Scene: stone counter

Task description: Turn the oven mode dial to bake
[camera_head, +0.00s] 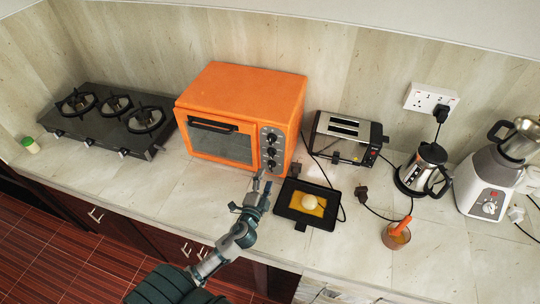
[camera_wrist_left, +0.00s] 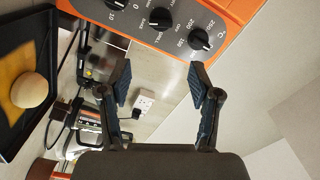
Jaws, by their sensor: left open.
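The orange toaster oven (camera_head: 240,105) stands against the back wall with a column of three black dials on its right front. My left gripper (camera_head: 263,182) is open and empty, in front of and below the dials. Its two fingers (camera_wrist_left: 158,80) are apart, touching no dial. My right gripper is out of view.
A black tray (camera_head: 318,223) with a round pale item (camera_head: 310,202) lies right of my left gripper. A toaster (camera_head: 345,138), kettle (camera_head: 424,170), blender (camera_head: 490,180) and brown pot (camera_head: 396,237) stand further right. A gas hob (camera_head: 105,118) is at left.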

